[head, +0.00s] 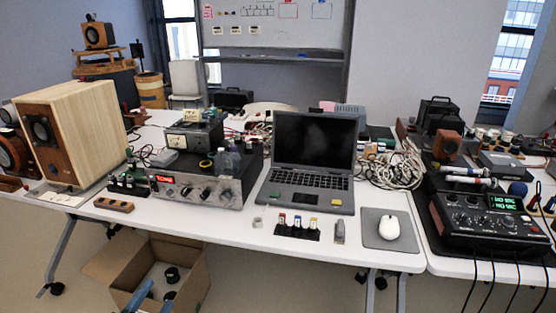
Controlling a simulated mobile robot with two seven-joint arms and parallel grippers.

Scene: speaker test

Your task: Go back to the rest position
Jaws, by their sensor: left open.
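My right gripper is not in view.
A white table (225,228) spans the view, with a wooden speaker (95,125), an amplifier (205,187), a laptop (312,150) and a mouse (389,228) on it. An open cardboard box (195,285) stands on the floor. A black mixer (485,222) trails cables over the right front edge.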

